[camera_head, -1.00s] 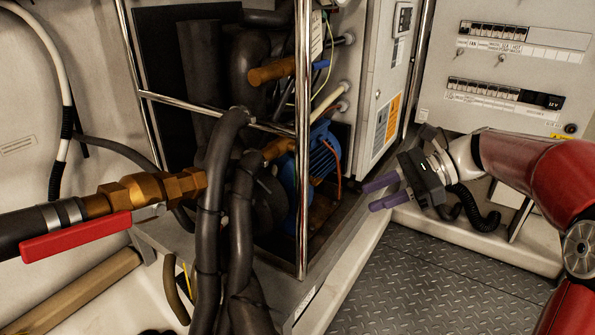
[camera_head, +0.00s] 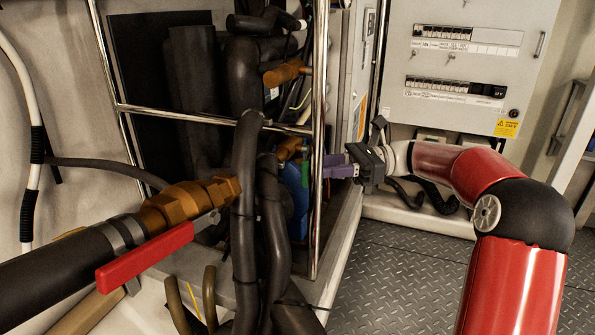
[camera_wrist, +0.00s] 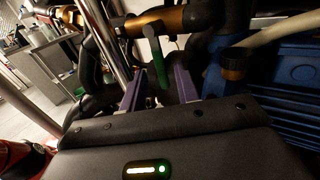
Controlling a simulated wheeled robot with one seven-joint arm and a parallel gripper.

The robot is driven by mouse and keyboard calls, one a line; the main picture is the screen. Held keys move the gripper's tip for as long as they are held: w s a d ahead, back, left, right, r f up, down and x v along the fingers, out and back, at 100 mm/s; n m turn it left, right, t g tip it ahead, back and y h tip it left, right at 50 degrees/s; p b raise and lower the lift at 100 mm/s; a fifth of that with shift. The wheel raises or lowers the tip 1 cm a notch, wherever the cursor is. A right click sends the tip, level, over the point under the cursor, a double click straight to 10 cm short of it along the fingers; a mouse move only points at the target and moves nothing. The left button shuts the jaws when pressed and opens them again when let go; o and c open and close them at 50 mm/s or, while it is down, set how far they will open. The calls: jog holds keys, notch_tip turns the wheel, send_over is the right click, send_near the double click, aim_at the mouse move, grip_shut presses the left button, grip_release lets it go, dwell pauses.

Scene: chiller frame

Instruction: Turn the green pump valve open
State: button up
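The green pump valve handle (camera_wrist: 160,66) hangs down from a brass pipe fitting (camera_wrist: 160,20) in the wrist view. My gripper (camera_wrist: 158,78) is open, its two purple fingers apart and pointing at the handle. The handle appears between the fingertips; I cannot tell how deep it lies between them, and no grip on it shows. In the head view my gripper (camera_head: 328,166) is at the right side of the chiller frame, just beside the front upright.
A chrome upright (camera_head: 318,130) stands close to my fingers. A blue pump (camera_head: 295,195) sits below the fitting, also at right in the wrist view (camera_wrist: 275,90). Black hoses (camera_head: 245,190) and a red-handled valve (camera_head: 145,258) are in front. The checkered floor (camera_head: 400,275) is open.

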aim_at(305, 169)
jog(key=x, duration=0.5)
jog(key=shift+c, duration=0.2)
grip_shut()
